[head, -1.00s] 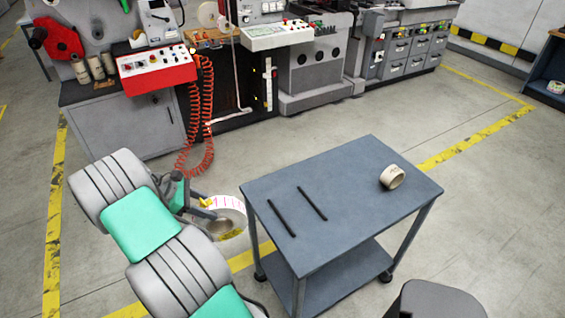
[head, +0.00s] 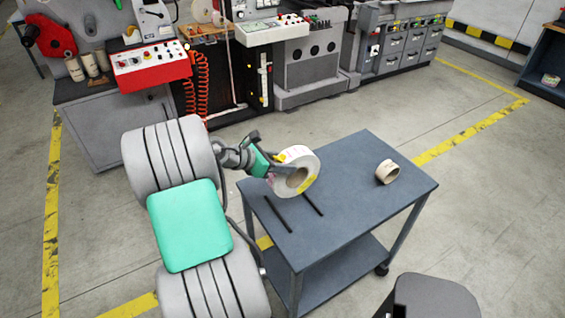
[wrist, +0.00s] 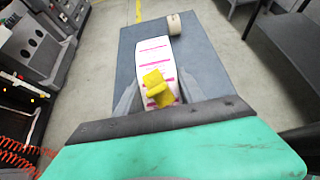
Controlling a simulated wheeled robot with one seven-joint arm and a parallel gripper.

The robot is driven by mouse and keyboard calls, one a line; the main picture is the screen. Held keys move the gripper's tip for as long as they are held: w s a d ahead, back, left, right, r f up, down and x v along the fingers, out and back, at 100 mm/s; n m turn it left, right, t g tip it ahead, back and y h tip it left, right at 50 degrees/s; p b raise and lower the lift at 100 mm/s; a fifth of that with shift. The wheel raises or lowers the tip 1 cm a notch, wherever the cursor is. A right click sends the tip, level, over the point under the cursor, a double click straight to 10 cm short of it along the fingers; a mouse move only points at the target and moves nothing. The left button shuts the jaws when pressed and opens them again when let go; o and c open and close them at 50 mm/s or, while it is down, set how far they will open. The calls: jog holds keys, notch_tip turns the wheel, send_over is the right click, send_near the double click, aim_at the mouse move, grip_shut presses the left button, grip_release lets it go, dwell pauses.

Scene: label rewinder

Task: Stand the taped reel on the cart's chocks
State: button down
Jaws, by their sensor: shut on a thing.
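The taped reel (head: 306,165) is a white roll with a hollow core, pink print and yellow tape. My gripper (head: 279,168) is shut on it and holds it upright, over the back left part of the cart's top. In the wrist view the reel (wrist: 153,52) shows edge-on, with yellow tape between the fingers. The blue-grey cart (head: 350,222) has two dark parallel chocks (head: 278,214) on its left half; the far chock is partly hidden by the reel. The reel appears above the chocks' far ends. I cannot tell whether it touches the cart.
A small tan roll (head: 387,172) lies on the cart's right half; it also shows in the wrist view (wrist: 174,24). The label machine with its red control box (head: 150,65) stands behind. A dark grey block (head: 437,298) is at the front right.

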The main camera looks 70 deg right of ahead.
jog(key=shift+f+b, duration=3.25)
jog(key=shift+b, duration=0.85)
jog(key=shift+f, duration=1.2)
jog(key=c, duration=1.1)
grip_release()
jog(key=o, duration=0.5)
jog(key=shift+c, duration=0.2)
jog(key=shift+f, duration=0.1)
jog(key=shift+f, duration=0.1)
